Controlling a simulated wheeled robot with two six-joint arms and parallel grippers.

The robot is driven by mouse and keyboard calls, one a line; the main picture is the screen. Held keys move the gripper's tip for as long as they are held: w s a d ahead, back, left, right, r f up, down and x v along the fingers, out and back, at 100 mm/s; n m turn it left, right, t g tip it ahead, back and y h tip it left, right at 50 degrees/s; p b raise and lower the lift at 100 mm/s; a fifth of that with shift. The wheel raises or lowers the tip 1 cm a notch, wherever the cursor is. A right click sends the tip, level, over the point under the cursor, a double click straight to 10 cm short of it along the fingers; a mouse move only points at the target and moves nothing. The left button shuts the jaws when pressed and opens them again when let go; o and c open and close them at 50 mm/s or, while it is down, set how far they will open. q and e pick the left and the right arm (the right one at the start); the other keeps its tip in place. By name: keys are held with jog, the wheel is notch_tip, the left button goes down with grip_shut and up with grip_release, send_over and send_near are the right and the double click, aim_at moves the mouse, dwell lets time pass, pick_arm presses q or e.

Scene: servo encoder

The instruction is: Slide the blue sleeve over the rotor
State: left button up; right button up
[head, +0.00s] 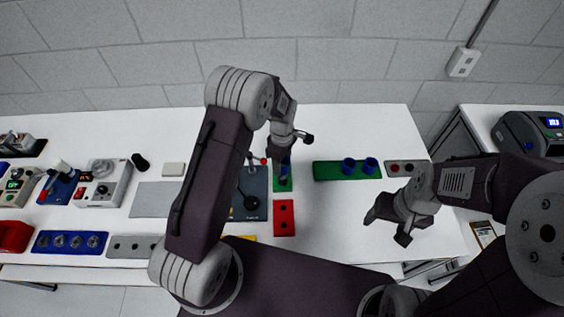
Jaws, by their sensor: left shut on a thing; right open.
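My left gripper (283,169) is over the small green block (283,186) near the middle of the table. It is shut on a blue sleeve, which is mostly hidden by the fingers. Whether the sleeve touches anything below it cannot be told. The rotor cannot be made out; the gripper covers the middle of the green block. Two more blue sleeves, a left one (349,165) and a right one (371,165), stand upright on a long green tray (328,172). My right gripper (386,228) is open and empty, over the right part of the table.
A red block (284,218) with dark holes lies in front of the green block. A dark plate (247,213) with a black knob is left of it. A grey holder (407,168) with red pieces is at the right. Several devices crowd the left side; the table's right front is clear.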

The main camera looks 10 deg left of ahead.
pick_arm(q)
jog(key=shift+f, duration=0.4)
jog(key=shift+f+b, duration=0.15)
jog(key=shift+b, duration=0.15)
jog(key=shift+f+b, duration=0.5)
jog(key=shift+f, duration=0.35)
jog(key=shift+f+b, duration=0.65)
jog(key=shift+f, duration=0.25)
jog(key=o, duration=1.4)
